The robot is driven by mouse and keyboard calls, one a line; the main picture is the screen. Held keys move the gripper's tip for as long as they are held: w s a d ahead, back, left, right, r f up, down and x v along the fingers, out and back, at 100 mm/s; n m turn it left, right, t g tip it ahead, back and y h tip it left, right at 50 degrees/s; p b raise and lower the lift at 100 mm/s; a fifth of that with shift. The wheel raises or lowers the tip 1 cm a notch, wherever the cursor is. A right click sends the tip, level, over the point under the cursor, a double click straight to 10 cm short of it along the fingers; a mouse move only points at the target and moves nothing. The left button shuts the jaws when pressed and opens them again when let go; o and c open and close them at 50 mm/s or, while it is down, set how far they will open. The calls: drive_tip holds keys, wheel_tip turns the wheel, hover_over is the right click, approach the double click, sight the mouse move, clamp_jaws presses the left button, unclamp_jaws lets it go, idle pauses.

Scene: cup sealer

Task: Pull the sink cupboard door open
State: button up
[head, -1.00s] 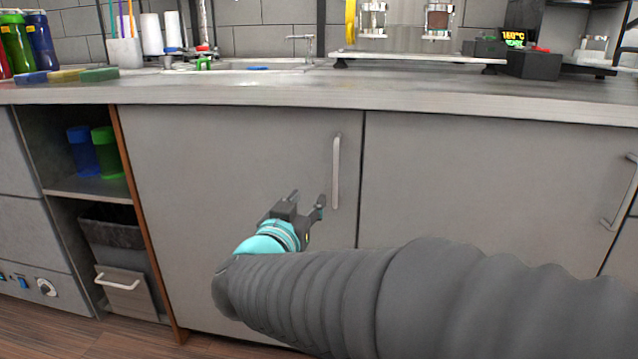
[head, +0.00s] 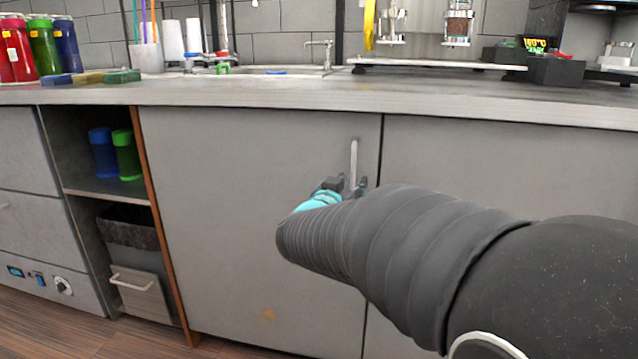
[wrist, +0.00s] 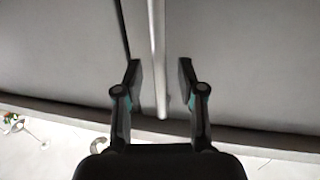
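The sink cupboard door (head: 240,220) is a flat grey panel under the sink, and it is closed. Its upright silver bar handle (head: 353,158) is near the door's right edge. My gripper (head: 348,185) is at the lower part of the handle. In the wrist view the fingers of my gripper (wrist: 159,75) are open on either side of the handle (wrist: 158,60), with a gap on both sides. The handle's end shows between the fingers. My arm hides the lower right of the door in the head view.
A second grey door (head: 480,165) adjoins on the right. The worktop (head: 300,95) runs above, with the sink (head: 260,70) on it. To the left are open shelves with blue (head: 103,152) and green (head: 127,155) cups and a bin (head: 135,245).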

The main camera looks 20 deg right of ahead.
drive_tip(key=shift+x, duration=0.85)
clamp_jaws()
